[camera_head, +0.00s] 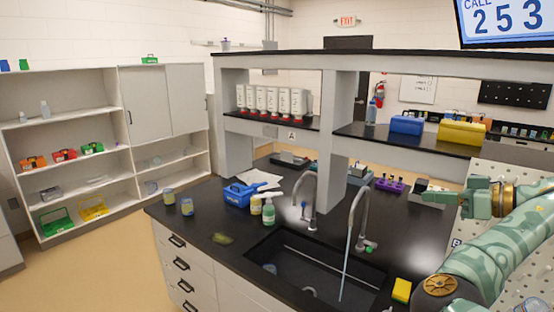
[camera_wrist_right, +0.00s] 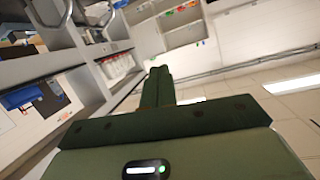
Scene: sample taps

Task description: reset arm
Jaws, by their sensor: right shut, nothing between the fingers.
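My right arm (camera_head: 510,240), patterned in pale green, comes in from the right edge in the head view. Its gripper (camera_head: 424,197) is raised over the right part of the black bench and points left. The fingers are shut together with nothing between them. The right wrist view shows the same closed dark green fingers (camera_wrist_right: 157,86), tilted toward the ceiling and clear of any object. My left gripper and arm are not in view.
The right tap (camera_head: 357,205) stands close left of my gripper; a thin pale stream falls from it into the sink (camera_head: 310,265). Another tap (camera_head: 312,190), a yellow sponge (camera_head: 401,290), a purple rack (camera_head: 389,185) and a shelf frame (camera_head: 337,115) are around.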

